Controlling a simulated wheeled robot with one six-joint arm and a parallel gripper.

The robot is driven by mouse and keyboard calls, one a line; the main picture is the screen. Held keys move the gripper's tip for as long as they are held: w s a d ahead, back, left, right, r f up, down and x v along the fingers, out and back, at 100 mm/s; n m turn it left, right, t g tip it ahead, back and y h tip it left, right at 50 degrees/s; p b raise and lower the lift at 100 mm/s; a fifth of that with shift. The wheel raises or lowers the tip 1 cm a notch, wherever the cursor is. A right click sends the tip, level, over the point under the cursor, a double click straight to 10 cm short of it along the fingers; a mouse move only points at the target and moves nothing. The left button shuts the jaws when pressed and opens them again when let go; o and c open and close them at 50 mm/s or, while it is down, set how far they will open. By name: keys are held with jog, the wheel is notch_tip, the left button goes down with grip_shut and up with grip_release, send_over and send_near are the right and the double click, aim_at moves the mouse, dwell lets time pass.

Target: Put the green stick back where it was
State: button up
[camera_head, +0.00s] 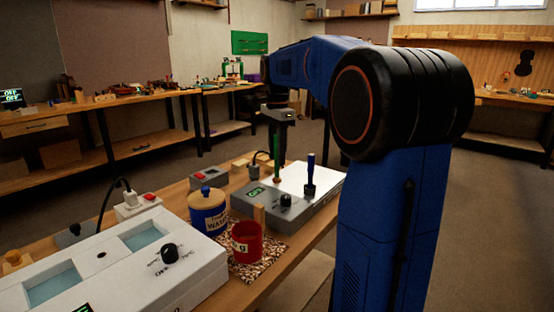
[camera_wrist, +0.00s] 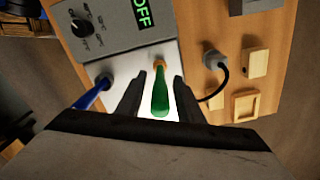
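The green stick (camera_head: 277,152) stands upright on the white top of a grey device (camera_head: 262,204), in the head view. In the wrist view the green stick (camera_wrist: 160,97) lies between the two fingers of my gripper (camera_wrist: 160,80), with pale gaps showing on both sides. My gripper (camera_head: 282,146) points down over the device and is open around the stick. A brass-coloured part shows at the stick's far end in the wrist view. Part of the stick's surroundings is hidden behind my fingers in the head view.
A blue stick (camera_head: 310,170) stands in a dark holder on the same device, close by on the right. A black cable plug (camera_wrist: 211,60) and wooden trays (camera_wrist: 246,105) lie beside it. A blue pot (camera_head: 208,214) and red cup (camera_head: 246,243) stand in front.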

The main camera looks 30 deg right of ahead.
notch_tip(320, 180, up, 10)
jog(key=shift+r, duration=0.1)
dwell(0.8)
